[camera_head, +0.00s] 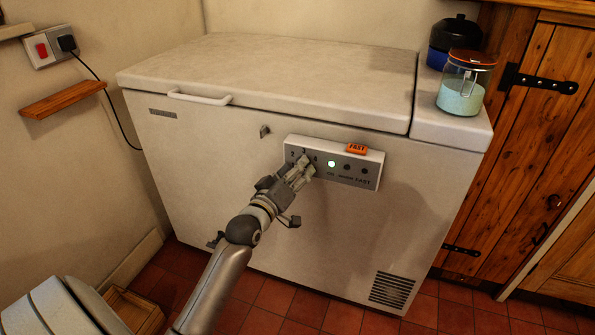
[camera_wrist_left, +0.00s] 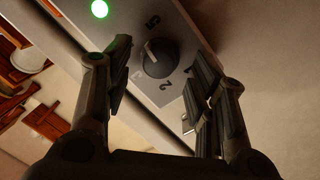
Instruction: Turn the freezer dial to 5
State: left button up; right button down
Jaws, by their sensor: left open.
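The chest freezer (camera_head: 215,150) stands against the wall with its lid shut. Its white control panel (camera_head: 350,180) carries a lit green lamp (camera_head: 331,164), which also shows in the left wrist view (camera_wrist_left: 100,8). The dark round dial (camera_wrist_left: 158,58) sits on the panel with printed numbers around it, a 5 and a 2 among them. A light pointer mark shows on the dial; I cannot tell surely which number it meets. My left gripper (camera_head: 300,168) is open at the panel's left part, its fingers (camera_wrist_left: 160,62) on either side of the dial. In the head view the gripper hides the dial.
A glass jar (camera_head: 462,90) and a dark blue pot (camera_head: 452,42) stand on the freezer's right end. A small wooden shelf (camera_head: 62,100) and a socket with a black cable are on the left wall.

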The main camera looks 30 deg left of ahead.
pick_arm(q)
jog(key=shift+w+a, duration=0.1)
jog(key=shift+w, duration=0.5)
pick_arm(e)
jog(key=shift+r, duration=0.35)
pick_arm(q)
jog(key=shift+c, duration=0.2)
jog(key=c, duration=1)
pick_arm(e)
jog(key=shift+r, duration=0.1)
pick_arm(q)
jog(key=shift+r+m+g+p, duration=0.2)
jog(key=shift+m+g+p, duration=0.1)
jog(key=shift+m+p, duration=2.3)
pick_arm(e)
jog(key=s+f, duration=0.4)
jog(key=f, duration=0.4)
jog(key=s+d+f+g, duration=0.1)
jog(key=s+f, duration=0.3)
jog(key=f, duration=0.5)
jog(key=shift+f, duration=0.3)
pick_arm(q)
jog(key=shift+n, duration=0.3)
pick_arm(e)
jog(key=shift+s, duration=0.1)
